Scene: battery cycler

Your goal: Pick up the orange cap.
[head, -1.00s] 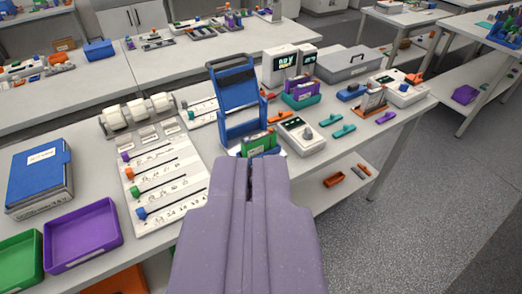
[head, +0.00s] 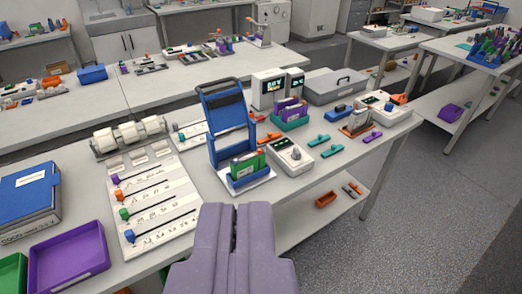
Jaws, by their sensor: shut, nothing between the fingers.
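My gripper (head: 236,208) is at the bottom centre of the head view, shut and empty, in front of the near edge of the white bench (head: 208,200). A small flat orange piece (head: 268,136), which looks like the orange cap, lies on the bench behind the white meter box, well beyond my fingertips. It is partly hidden and too small to make out fully. Similar teal pieces (head: 332,151) and a purple piece (head: 372,136) lie to its right.
A blue holder (head: 226,112) with a green pack stands between my gripper and the orange piece, beside the white meter box (head: 290,157). A slider board (head: 157,207) and purple tray (head: 70,258) are at left. An orange part (head: 325,199) lies on the lower shelf.

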